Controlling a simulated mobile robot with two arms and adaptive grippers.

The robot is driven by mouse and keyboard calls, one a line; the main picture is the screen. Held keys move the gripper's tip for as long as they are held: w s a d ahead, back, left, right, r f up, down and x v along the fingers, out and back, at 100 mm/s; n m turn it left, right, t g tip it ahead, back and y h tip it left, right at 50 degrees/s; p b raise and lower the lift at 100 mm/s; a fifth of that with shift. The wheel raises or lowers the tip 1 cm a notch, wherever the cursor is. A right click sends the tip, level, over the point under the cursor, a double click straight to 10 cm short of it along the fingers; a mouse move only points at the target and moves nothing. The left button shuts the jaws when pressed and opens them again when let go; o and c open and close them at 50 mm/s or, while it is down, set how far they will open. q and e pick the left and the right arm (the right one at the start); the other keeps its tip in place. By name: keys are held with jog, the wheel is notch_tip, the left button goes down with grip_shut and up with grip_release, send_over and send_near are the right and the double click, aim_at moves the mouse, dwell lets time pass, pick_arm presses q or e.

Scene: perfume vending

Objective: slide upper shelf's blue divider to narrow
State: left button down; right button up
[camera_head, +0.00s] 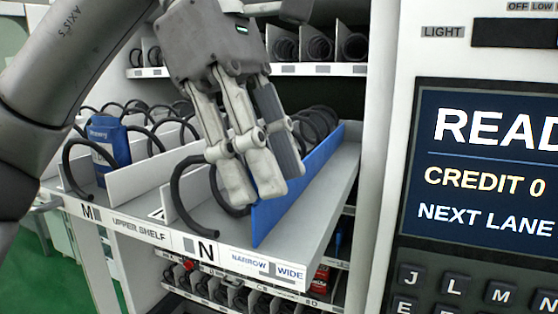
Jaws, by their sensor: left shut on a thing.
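The blue divider (300,185) stands upright on the upper shelf (318,215), running front to back to the right of lane N. My right gripper is not in view.
A blue packet (108,145) stands in lane M's coil at the left. White dividers and black coils fill the shelf. A vending panel with a screen (490,170) and keys is at the right. Another shelf with coils (320,45) lies above, and a lower one (230,290) below.

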pick_arm(q)
jog(key=c, duration=1.4)
grip_release()
jog(key=o, duration=0.3)
jog(key=shift+a, duration=0.3)
jog(key=shift+d+r, duration=0.1)
jog(key=shift+r, duration=0.05)
jog(key=shift+w+r, duration=0.15)
jog(key=shift+r, duration=0.15)
jog(key=shift+a+v, duration=0.15)
jog(key=shift+v, duration=1.55)
jog(key=shift+a+v, duration=0.15)
jog(key=shift+v, duration=1.5)
jog(key=shift+f, duration=0.1)
